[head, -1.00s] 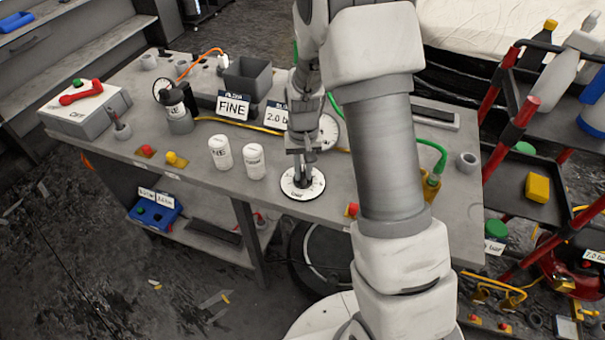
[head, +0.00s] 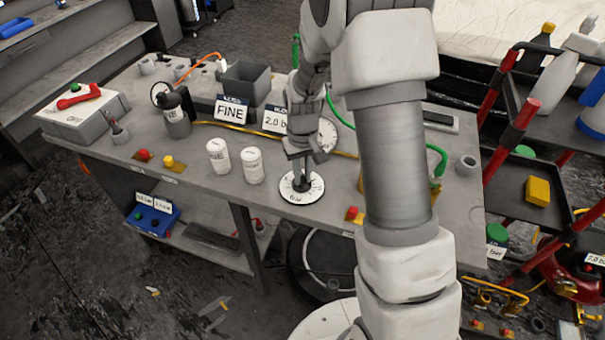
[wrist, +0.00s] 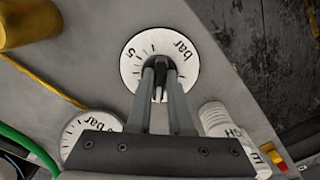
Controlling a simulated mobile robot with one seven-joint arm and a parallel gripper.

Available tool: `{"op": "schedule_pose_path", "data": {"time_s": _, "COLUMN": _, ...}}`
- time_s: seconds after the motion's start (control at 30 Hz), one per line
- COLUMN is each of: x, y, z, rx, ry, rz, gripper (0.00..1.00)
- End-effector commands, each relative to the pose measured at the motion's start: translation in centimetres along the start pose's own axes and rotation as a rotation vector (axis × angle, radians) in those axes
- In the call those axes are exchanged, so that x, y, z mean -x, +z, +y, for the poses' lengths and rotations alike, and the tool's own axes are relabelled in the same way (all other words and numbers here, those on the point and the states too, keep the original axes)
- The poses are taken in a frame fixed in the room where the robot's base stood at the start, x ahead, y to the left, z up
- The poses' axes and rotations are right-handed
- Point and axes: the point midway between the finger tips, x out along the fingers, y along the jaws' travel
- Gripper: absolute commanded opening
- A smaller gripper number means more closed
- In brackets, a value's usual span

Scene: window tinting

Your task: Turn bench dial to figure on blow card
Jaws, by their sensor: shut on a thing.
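The bench dial (head: 296,196) is a round white disc with black markings and a dark knob, lying flat near the bench's front edge. In the wrist view the dial (wrist: 137,78) shows "bar" and a "5", with part of its face hidden by my fingers. My gripper (head: 302,183) points down and is shut on the dial's knob. The wrist view shows both fingers (wrist: 161,75) on either side of the knob. The blow card (head: 276,121) stands behind the dial and reads "2.0 bar", its right end partly hidden by my arm.
A card reading "FINE" (head: 230,112) stands left of the blow card. Two white canisters (head: 218,156) stand left of the dial. A round gauge (head: 327,134) stands behind my gripper. A red button on a yellow base (head: 354,214) sits right of the dial.

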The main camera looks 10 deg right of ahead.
Motion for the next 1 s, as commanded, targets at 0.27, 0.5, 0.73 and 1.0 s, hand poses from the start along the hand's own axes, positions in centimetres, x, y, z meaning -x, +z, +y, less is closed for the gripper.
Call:
{"op": "schedule_pose_path", "data": {"time_s": 0.27, "x": 0.1, "y": 0.0, "z": 0.0, "rx": -0.001, "ry": 0.0, "rz": 0.001, "gripper": 0.49}}
{"op": "schedule_pose_path", "data": {"time_s": 0.5, "x": 0.1, "y": 0.0, "z": 0.0, "rx": -0.001, "ry": 0.0, "rz": 0.001, "gripper": 0.49}}
{"op": "schedule_pose_path", "data": {"time_s": 0.73, "x": 2.7, "y": -0.1, "z": 0.0, "rx": -0.001, "ry": 0.001, "rz": 0.006, "gripper": 0.49}}
{"op": "schedule_pose_path", "data": {"time_s": 1.0, "x": 9.3, "y": -0.1, "z": 0.0, "rx": -0.001, "ry": 0.001, "rz": 0.007, "gripper": 0.49}}
